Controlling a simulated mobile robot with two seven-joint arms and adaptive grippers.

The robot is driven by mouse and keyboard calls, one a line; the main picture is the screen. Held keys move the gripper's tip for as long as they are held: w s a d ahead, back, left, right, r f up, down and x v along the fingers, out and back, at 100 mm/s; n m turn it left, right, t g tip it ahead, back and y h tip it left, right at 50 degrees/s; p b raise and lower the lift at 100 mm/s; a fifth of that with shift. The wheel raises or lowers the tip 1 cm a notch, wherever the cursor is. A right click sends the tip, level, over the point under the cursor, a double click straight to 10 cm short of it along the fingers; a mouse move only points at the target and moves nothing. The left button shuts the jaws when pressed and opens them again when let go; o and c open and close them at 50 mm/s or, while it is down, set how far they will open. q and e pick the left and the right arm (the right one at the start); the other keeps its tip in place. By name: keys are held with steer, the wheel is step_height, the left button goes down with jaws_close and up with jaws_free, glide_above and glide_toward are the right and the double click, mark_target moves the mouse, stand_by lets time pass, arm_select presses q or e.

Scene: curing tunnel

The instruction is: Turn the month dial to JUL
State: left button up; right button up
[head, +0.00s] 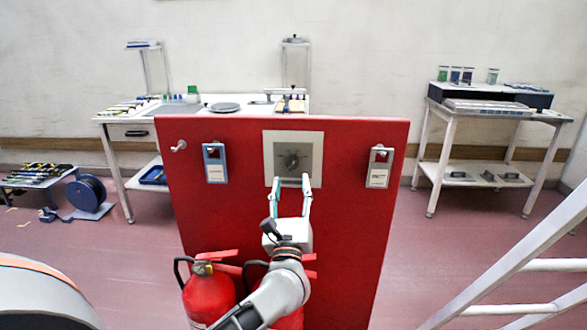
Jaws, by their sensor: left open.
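The month dial (292,161) is a dark round knob on a light square plate (314,148), fixed to the upper middle of a red upright panel (230,135). The month markings are too small to read, so I cannot tell which month it points to. My left gripper (290,181) is open, its two pale green fingers pointing up at the plate's lower part, just below the dial. Nothing is between the fingers. I cannot tell whether the fingertips touch the plate. My right gripper is not in view.
A white table (130,118) is behind; a shelf cart (455,111) stands right. White rails (540,265) cross the lower right.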

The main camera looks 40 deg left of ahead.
mark_target(292, 169)
arm_select(q)
steer(key=x, duration=0.5)
steer(key=shift+w+a+r, duration=0.2)
steer(key=shift+w, duration=0.1)
steer(key=c, duration=1.1)
